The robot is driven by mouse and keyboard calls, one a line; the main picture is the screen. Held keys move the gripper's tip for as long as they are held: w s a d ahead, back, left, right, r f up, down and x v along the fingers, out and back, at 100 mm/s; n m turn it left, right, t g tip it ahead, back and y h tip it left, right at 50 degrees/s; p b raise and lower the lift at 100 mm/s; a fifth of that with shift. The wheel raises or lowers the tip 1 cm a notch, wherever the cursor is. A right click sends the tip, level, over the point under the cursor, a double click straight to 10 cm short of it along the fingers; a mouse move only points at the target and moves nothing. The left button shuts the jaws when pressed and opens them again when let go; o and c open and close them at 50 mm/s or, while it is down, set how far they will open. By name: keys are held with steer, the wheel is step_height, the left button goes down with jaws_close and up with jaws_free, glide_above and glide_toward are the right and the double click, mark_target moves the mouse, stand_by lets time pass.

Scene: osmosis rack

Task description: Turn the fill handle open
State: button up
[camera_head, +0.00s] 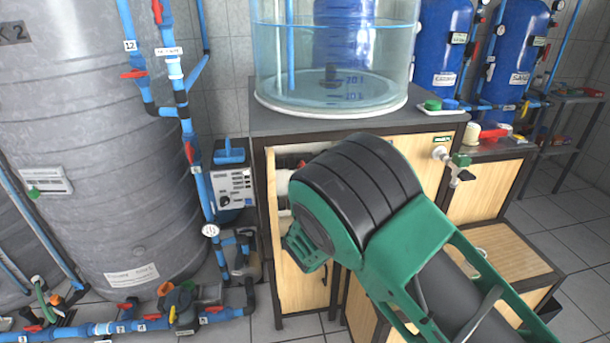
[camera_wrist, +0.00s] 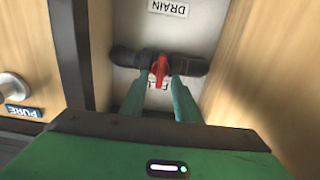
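A red valve handle (camera_wrist: 160,68) sits on a black horizontal pipe (camera_wrist: 192,66) inside a cabinet compartment in the wrist view. The handle stands roughly crosswise to the pipe. A label below it shows only part of its letters, apparently starting with F; my fingers cover the rest. My gripper (camera_wrist: 159,82) is open, its two green fingers pointing at the handle, with the tips at either side of it, just below. I cannot tell whether they touch it. In the head view my arm hides the fingers and most of the compartment.
A DRAIN label (camera_wrist: 169,8) is on the compartment's back panel. Wooden walls stand close on both sides, with a knob (camera_wrist: 13,87) and a PURE label (camera_wrist: 22,111) at left. A clear water tank (camera_head: 333,60) stands on the cabinet top.

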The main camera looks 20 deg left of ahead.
steer(key=shift+x, duration=1.65)
jaws_close()
steer(key=shift+s+a+f+n, duration=0.1)
steer(key=shift+f+n, duration=0.05)
steer(key=shift+n, duration=4.3)
steer(key=shift+a+f+n, duration=0.1)
steer(key=shift+f+n, duration=0.05)
steer(key=shift+n, duration=4.3)
